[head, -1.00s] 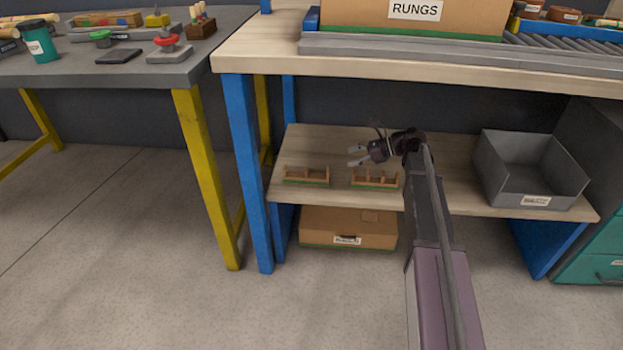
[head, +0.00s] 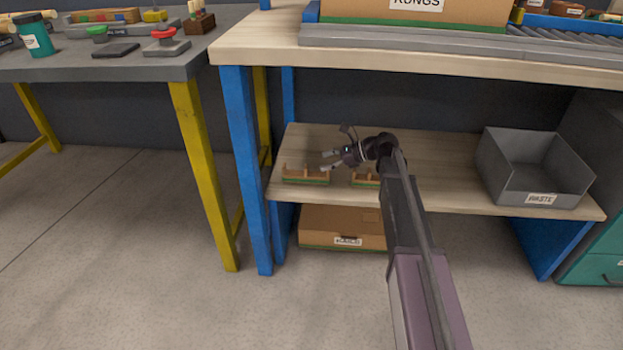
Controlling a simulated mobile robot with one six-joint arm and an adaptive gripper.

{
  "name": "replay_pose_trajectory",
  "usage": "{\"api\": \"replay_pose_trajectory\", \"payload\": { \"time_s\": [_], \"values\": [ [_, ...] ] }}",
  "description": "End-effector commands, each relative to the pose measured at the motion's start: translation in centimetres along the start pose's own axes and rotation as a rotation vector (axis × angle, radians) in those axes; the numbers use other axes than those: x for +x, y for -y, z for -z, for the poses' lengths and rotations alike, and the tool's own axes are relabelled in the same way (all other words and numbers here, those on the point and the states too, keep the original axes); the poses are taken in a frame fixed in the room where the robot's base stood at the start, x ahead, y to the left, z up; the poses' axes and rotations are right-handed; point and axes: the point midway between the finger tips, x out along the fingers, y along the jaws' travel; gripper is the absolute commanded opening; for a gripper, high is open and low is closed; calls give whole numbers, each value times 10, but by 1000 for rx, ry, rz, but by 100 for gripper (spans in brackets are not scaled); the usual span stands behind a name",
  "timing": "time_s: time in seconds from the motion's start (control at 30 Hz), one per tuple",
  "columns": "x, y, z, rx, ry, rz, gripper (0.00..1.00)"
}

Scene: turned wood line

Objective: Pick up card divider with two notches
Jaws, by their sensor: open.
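Two small brown card dividers with green bases sit on the wooden lower shelf. The left card divider (head: 305,177) is near the shelf's left front edge and shows upright pieces with gaps between them. The right card divider (head: 364,180) is partly hidden behind my arm. The notches are too small to count surely on either one. My gripper (head: 327,161) is open and empty, pointing left. In the picture it lies just above the right end of the left divider, apart from it as far as I can tell.
The wooden shelf (head: 450,175) has free room behind the dividers. A grey bin marked WASTE (head: 543,199) stands at its right. The bench top (head: 270,45) overhangs the shelf, with a blue leg (head: 243,165) at left. A cardboard box (head: 340,228) lies below.

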Motion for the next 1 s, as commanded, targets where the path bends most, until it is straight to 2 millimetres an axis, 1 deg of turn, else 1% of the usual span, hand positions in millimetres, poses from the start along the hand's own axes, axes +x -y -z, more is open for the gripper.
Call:
{"api": "replay_pose_trajectory", "payload": {
  "time_s": [0.23, 0.37, 0.73, 0.83, 1.0],
  "values": [
    [0, 0, 0, 0, 0, 0, 86],
    [5, 0, 1, 0, 0, -1, 86],
    [44, -2, 4, 0, 0, -1, 86],
    [50, -2, 4, 0, 0, 0, 86],
    [52, -2, 2, 1, 0, 1, 86]
  ]
}}
